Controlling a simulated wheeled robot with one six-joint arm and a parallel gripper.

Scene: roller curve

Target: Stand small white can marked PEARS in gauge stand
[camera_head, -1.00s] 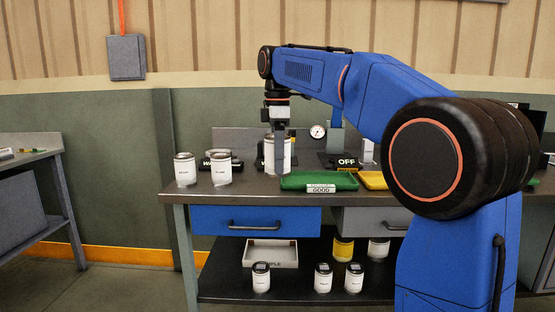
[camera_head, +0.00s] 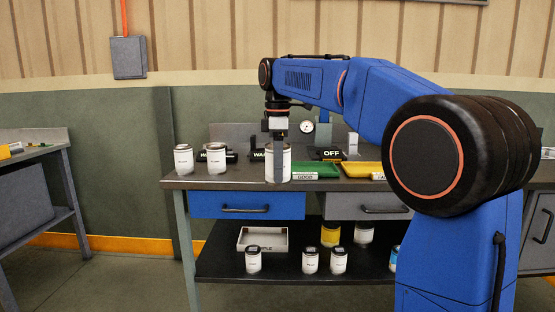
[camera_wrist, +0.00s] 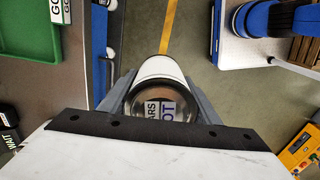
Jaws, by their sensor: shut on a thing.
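A white can (camera_head: 285,170) with a metal rim is in my gripper (camera_head: 278,152), upright in the head view. In the wrist view the can (camera_wrist: 157,70) sits between the two grey fingers of my gripper (camera_wrist: 157,98); its lid label shows "ARS" and "OT", partly cut off. Floor shows beyond the can there, beside the bench's front edge. A round dial gauge (camera_head: 307,127) stands at the back of the bench, right of and behind the can. The stand's base is hidden behind the can and the trays.
Two white cans (camera_head: 184,158) (camera_head: 217,160) stand on the bench's left. A green tray (camera_head: 325,169) and a yellow tray (camera_head: 360,170) lie right of the held can. Black signs, one reading OFF (camera_head: 330,154), stand behind. Several cans and a white tray (camera_head: 262,239) are on the lower shelf.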

